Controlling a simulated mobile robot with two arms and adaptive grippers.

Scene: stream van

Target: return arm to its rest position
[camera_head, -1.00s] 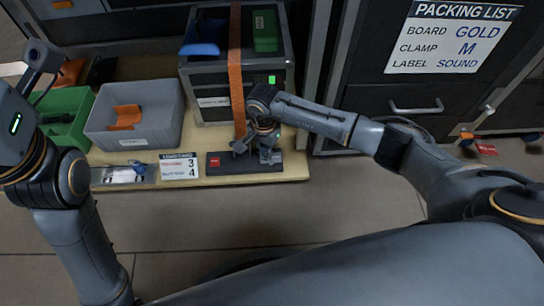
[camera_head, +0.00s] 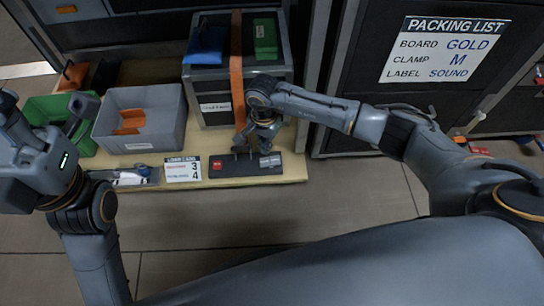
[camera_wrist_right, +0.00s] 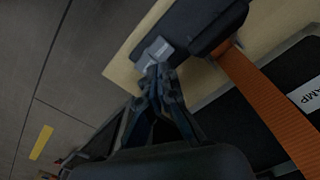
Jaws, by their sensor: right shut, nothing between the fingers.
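My right gripper (camera_head: 262,138) is shut and empty, just above the dark board (camera_head: 236,168) at the front edge of the pale bench. It also shows in the right wrist view (camera_wrist_right: 156,78), its fingertips together by a small silver block (camera_wrist_right: 152,54). In the head view the silver block (camera_head: 270,161) lies on the right end of the board, and a red piece (camera_head: 217,165) is on its left end.
A grey bin (camera_head: 165,106) with an orange piece and a green bin (camera_head: 48,110) stand on the bench. Behind my right gripper is a dark case (camera_head: 212,82) with an orange strap (camera_head: 237,60). A packing list (camera_head: 444,50) hangs on the right cabinet. Floor in front is clear.

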